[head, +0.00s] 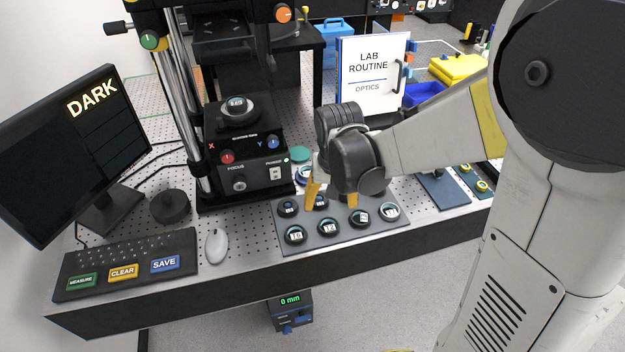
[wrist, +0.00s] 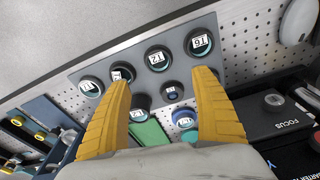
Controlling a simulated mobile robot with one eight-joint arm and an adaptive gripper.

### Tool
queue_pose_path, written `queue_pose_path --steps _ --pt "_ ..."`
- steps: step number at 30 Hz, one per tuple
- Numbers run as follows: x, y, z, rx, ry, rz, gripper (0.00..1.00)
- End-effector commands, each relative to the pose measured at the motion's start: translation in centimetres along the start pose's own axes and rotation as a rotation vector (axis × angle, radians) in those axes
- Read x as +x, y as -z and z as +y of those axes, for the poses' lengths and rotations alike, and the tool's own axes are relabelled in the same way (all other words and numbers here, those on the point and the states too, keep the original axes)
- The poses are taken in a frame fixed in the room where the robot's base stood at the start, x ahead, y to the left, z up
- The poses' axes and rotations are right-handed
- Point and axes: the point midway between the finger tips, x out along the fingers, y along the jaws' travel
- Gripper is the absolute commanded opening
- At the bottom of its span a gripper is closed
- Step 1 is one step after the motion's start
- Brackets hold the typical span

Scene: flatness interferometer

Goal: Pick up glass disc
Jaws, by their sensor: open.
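Several round glass discs in dark rims with white number labels sit on a grey tray (head: 341,246). In the head view the front row includes a disc marked 16 (head: 295,235) and one marked 12 (head: 327,228). Both also show in the wrist view, the 16 disc (wrist: 199,42) and the 12 disc (wrist: 158,57). My gripper (head: 332,198) is open, with its yellow fingers pointing down over the tray's back row. In the wrist view a small dark disc (wrist: 171,91) lies between the fingers, apart from both. My gripper hides part of the back row.
An interferometer stage (head: 240,150) with knobs stands left of the tray. A monitor (head: 75,150), keyboard (head: 125,258) and mouse (head: 216,246) are further left. A lab routine binder (head: 372,70) stands behind my gripper. The bench's front edge is close to the tray.

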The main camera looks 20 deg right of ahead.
Motion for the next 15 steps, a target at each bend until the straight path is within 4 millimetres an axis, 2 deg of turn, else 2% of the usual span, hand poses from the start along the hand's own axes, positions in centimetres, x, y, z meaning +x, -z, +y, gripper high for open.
queue_pose_path --steps 9,15 --pt "4.8 0.1 0.0 0.005 -0.003 -0.011 0.75" --pt "6.3 0.0 0.0 0.004 -0.003 -0.011 0.75"
